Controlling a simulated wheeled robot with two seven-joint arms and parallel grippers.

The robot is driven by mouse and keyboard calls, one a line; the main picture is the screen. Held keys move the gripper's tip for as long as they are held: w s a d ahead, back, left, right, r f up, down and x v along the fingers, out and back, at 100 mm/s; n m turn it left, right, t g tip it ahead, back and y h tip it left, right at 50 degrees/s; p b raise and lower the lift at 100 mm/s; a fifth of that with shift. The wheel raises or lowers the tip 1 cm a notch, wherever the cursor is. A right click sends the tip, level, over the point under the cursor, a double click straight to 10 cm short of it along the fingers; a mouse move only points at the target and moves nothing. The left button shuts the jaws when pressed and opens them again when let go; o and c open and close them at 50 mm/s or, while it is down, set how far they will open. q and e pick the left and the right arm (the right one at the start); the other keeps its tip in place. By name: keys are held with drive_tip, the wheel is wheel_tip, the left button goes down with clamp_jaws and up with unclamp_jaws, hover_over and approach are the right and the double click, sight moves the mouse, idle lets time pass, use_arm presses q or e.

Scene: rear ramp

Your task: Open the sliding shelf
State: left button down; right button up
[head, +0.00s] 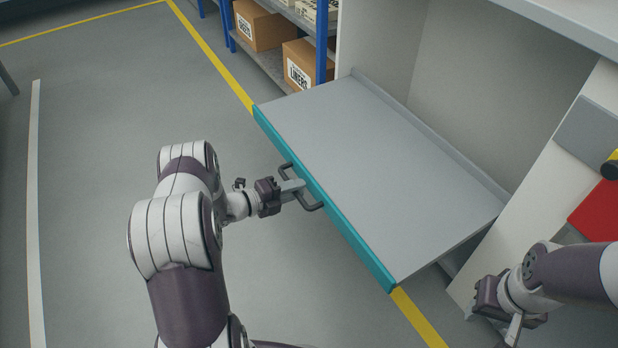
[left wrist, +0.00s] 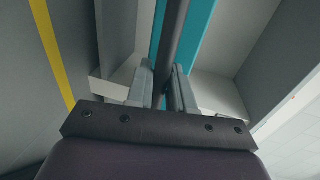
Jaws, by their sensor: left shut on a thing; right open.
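The sliding shelf (head: 370,170) is a flat grey board with a teal front edge (head: 330,205), standing well out of the white cabinet. A dark bar handle (head: 308,201) is fixed to the teal edge. My left gripper (head: 294,190) is shut on this handle. In the left wrist view, the fingers of my left gripper (left wrist: 163,88) close around the dark handle bar (left wrist: 173,45), with the teal edge (left wrist: 205,40) behind it. My right gripper (head: 513,325) is at the lower right, in front of the cabinet side, open and clear of the shelf.
The white cabinet's side panel (head: 545,190) stands at the right, with a red piece (head: 598,212) on it. A blue-framed rack (head: 321,40) holds cardboard boxes (head: 303,65) behind the shelf. Yellow lines (head: 215,60) mark the grey floor. The floor at left (head: 90,200) is clear.

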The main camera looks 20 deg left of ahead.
use_arm(q)
drive_tip(key=shift+s+a, duration=0.25)
drive_tip(key=shift+s, duration=0.15)
drive_tip(key=c, duration=1.1)
unclamp_jaws()
drive_tip(key=shift+c, duration=0.2)
drive_tip(key=p+v, duration=0.5)
drive_tip(key=v, duration=0.7)
drive_tip(key=shift+s+a, duration=0.25)
drive_tip(key=shift+s, duration=0.05)
